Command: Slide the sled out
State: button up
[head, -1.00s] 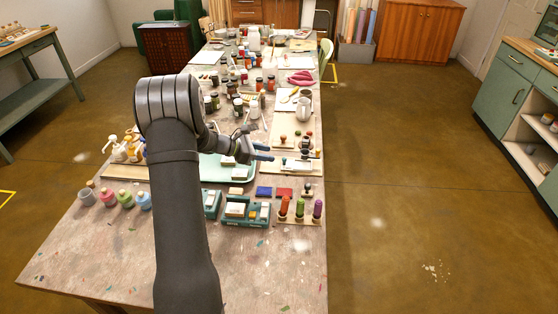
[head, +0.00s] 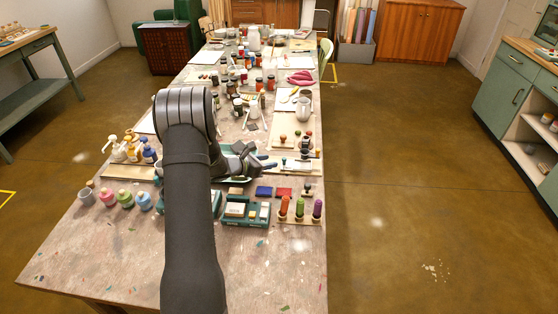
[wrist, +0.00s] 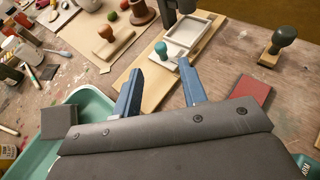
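A pale rectangular sled-like piece (wrist: 188,34) with a recessed frame lies on a light wooden board (wrist: 148,100) in the wrist view. A teal round knob (wrist: 160,48) stands at the near end of this piece. My gripper (wrist: 160,68) is open, its two blue fingers apart and pointing toward the knob. The knob shows in the gap just beyond the fingertips, and I see no contact. In the head view my gripper (head: 268,163) is at the left side of the same board (head: 312,177), whose small parts are hard to make out.
A dark-knobbed stamp (wrist: 278,45) and a red pad (wrist: 250,90) lie right of the board in the wrist view. A teal tray (wrist: 92,108) is at the left. Coloured stamps (head: 300,208) stand near the table's right edge in the head view.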

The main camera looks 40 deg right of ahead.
aim_at(283, 159)
jog(key=x, duration=0.6)
jog(key=shift+d+f, duration=0.1)
jog(key=shift+d, duration=0.1)
jog(key=shift+c, duration=0.2)
